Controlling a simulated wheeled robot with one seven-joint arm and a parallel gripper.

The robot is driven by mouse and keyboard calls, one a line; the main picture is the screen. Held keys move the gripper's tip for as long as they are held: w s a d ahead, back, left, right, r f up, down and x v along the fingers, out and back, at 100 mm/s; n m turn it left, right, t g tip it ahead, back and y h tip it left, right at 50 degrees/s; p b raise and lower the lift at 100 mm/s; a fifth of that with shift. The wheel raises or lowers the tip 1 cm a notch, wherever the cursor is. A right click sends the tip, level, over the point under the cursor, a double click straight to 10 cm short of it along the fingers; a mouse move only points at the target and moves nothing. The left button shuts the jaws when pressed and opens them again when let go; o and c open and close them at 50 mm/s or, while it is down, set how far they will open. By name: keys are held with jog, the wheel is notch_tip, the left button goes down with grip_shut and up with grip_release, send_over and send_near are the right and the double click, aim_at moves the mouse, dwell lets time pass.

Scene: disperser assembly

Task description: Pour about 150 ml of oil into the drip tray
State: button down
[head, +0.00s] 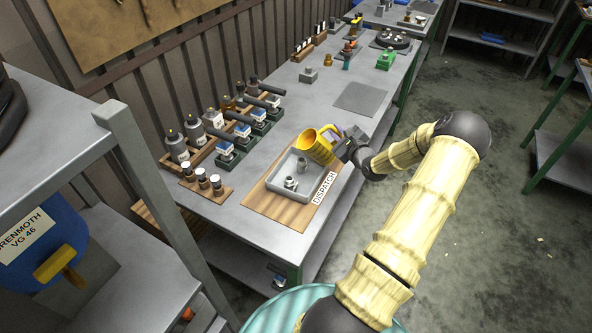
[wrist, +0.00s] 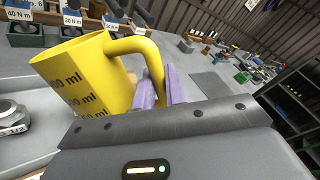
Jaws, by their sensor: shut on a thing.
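A yellow measuring jug (head: 316,146) hangs tilted to the left above the far right part of a shallow grey tray (head: 271,188), which looks like the drip tray. My gripper (head: 346,148) is shut on the jug's handle. The wrist view shows the jug (wrist: 88,78) with black ml marks, and the purple fingers of my gripper (wrist: 160,88) at its handle. No oil stream shows, and the oil level inside cannot be told. Two metal fittings (head: 291,183) stand in the tray.
The tray sits on a wooden board (head: 258,203) with a DISPATCH label (head: 324,188). Torque tools (head: 243,125) line the wall behind. A flat grey plate (head: 360,98) lies farther along the bench.

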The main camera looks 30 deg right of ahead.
jog(key=shift+s+r, duration=0.1)
jog(key=shift+r, duration=0.1)
jog(key=shift+a, duration=0.1)
jog(key=shift+w, duration=0.25)
jog(key=shift+s+a+r+n+b, duration=0.15)
jog(key=shift+s+a+n+b, duration=0.05)
jog(key=shift+s+n+b, duration=0.15)
jog(key=shift+w, duration=0.15)
jog(key=shift+w, duration=0.1)
jog(key=shift+d, duration=0.1)
